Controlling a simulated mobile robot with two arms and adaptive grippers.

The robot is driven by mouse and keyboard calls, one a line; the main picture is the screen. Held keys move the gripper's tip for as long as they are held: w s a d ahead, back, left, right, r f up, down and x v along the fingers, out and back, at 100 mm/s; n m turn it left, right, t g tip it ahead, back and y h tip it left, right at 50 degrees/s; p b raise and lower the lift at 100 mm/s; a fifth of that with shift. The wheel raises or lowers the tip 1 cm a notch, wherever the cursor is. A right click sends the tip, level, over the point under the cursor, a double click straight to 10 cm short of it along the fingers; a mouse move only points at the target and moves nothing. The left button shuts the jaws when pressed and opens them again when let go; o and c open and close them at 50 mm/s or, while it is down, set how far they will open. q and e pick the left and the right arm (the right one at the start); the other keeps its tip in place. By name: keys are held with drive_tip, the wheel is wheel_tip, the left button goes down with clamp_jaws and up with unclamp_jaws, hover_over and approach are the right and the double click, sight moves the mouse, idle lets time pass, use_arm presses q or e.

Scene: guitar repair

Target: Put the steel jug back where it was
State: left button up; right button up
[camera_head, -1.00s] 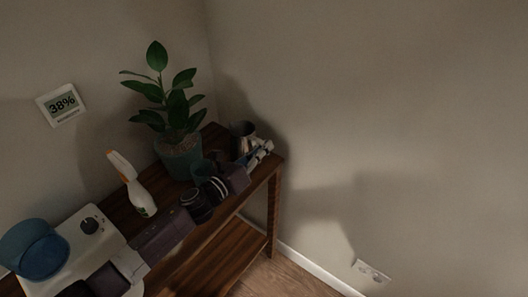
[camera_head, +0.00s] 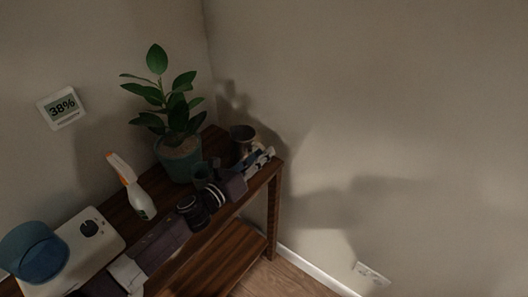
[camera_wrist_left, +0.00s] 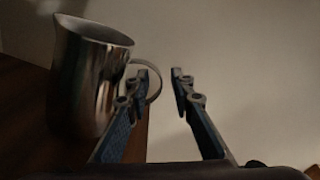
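The steel jug (camera_head: 240,138) stands upright at the far end of the wooden shelf top, by the wall corner. In the left wrist view the jug (camera_wrist_left: 88,85) is at the left, its loop handle pointing right. My left gripper (camera_head: 260,158) is at the shelf's end, just in front of the jug. In the wrist view its two fingers (camera_wrist_left: 160,82) are apart with nothing clasped between them. The left finger overlaps the handle, whose outer curve shows just inside the gap; I cannot tell whether they touch. My right gripper is out of view.
A potted plant (camera_head: 180,158) stands left of the jug. A small dark green cup (camera_head: 203,172) is partly hidden by my arm. Walls close in behind.

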use_arm(q)
drive_tip(key=v, duration=1.1)
drive_tip(key=shift+p, duration=0.35)
drive_tip(key=shift+d, duration=0.1)
